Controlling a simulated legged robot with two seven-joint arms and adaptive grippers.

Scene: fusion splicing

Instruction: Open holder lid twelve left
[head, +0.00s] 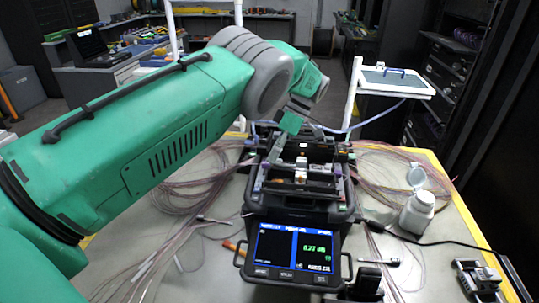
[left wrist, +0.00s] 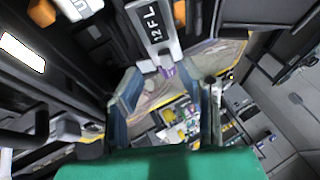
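The fusion splicer (head: 300,213) stands on the table with its screen lit. Its holder area is at the top, partly covered by my left arm and gripper. In the left wrist view, the grey holder lid marked "12FL" (left wrist: 153,28) shows at the top, with a small purple tab (left wrist: 167,72) at its lower end. My left gripper (left wrist: 166,92) has its two fingers spread apart, one on each side below the tab, with nothing between them. In the head view, the left gripper (head: 281,145) is over the splicer's left side. I cannot tell whether it touches the lid. My right gripper is not in view.
A white bottle (head: 417,213) with an open cap stands right of the splicer. Thin fibre bundles (head: 180,190) lie loose on both sides. A small grey device (head: 480,280) sits at the right front. A white stand with a tray (head: 392,82) is behind.

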